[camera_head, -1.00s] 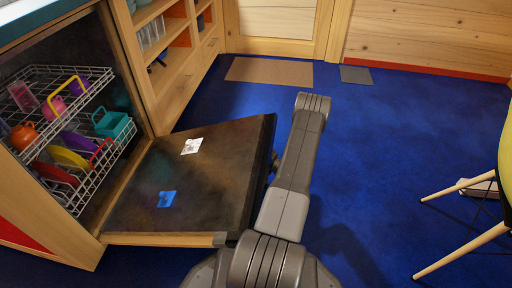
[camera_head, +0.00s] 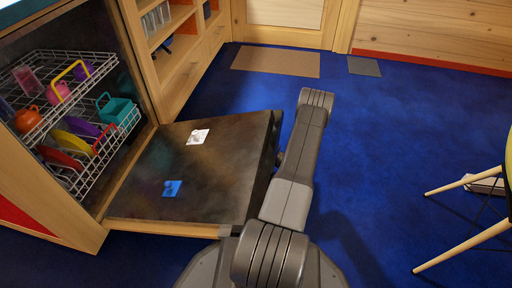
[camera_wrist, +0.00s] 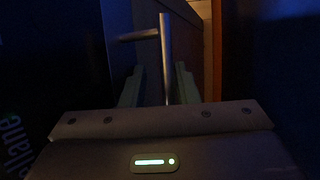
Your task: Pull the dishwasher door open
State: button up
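The dishwasher door (camera_head: 215,175) is folded down to about level, its dark inner face up, in front of the dishwasher at left. My arm reaches along the door's outer edge; in the head view my gripper is hidden behind the arm and door. In the dark wrist view, my gripper (camera_wrist: 157,78) has its two fingers apart. The metal handle bar (camera_wrist: 166,50) stands between them, nearer the right finger, with what look like gaps on both sides. Contact with the bar is hard to tell. The door's outer face (camera_wrist: 75,60) fills the left.
Two wire racks (camera_head: 68,62) with colourful dishes sit inside the dishwasher. A white tag and a blue tag lie on the door. Wooden shelves (camera_head: 180,60) stand behind. Blue floor (camera_head: 400,130) is open to the right, up to a chair (camera_head: 465,245) at the right edge.

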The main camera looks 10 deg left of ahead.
jog(key=shift+d+r, duration=0.15)
jog(key=shift+d, duration=0.15)
dwell(0.4)
jog(key=p+v, duration=0.3)
jog(key=v, duration=1)
jog(key=shift+s+d, duration=0.25)
jog(key=f+b+x, duration=0.1)
jog(key=b+x, duration=0.1)
jog(key=x, duration=1)
jog(key=shift+w+a+r+b, duration=0.25)
jog(key=shift+a+r+b, duration=0.1)
jog(key=shift+r, duration=0.1)
jog(key=shift+d, duration=0.1)
